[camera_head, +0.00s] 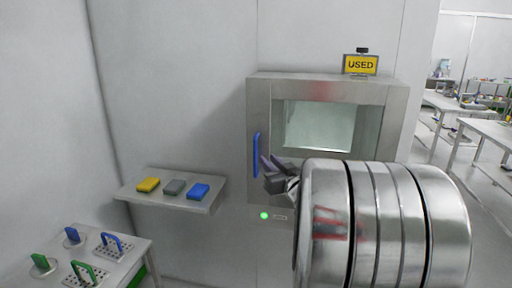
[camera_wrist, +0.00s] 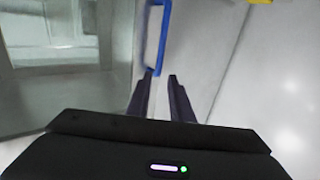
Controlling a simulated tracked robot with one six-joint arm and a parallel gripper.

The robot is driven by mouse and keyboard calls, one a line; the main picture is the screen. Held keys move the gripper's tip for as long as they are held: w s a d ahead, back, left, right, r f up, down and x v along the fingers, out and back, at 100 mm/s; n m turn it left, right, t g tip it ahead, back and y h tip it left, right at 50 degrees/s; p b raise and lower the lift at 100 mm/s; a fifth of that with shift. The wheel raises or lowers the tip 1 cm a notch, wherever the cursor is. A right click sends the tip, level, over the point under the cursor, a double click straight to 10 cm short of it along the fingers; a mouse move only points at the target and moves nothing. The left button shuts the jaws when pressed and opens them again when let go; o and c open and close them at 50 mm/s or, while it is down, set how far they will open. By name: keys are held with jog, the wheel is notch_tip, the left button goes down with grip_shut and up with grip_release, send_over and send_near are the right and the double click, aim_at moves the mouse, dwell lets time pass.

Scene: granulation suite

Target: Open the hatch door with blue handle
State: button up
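The hatch door (camera_head: 370,140) is a steel-framed panel with a glass window in the wall, and it looks shut. Its upright blue handle (camera_head: 256,152) is on the door's left side. In the wrist view, the handle (camera_wrist: 163,35) runs up from near my fingertips. My gripper (camera_head: 269,160) is just right of the handle's lower part in the head view. In the wrist view, my gripper (camera_wrist: 161,75) is open with a narrow gap between its fingers. The handle's lower end is close to the left fingertip; I cannot tell whether they touch. Nothing is held.
A yellow "USED" sign (camera_head: 360,65) stands on top of the hatch. A wall shelf (camera_head: 150,199) at left holds yellow, grey and blue blocks. A table (camera_head: 130,256) at lower left carries green-handled and blue-handled tools. Farther tables (camera_head: 484,128) stand at right.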

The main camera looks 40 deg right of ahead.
aim_at(256, 147)
jog(key=x, duration=1.3)
jog(key=shift+w+d, duration=0.1)
jog(key=shift+w, duration=0.05)
jog(key=shift+c, duration=0.3)
grip_shut()
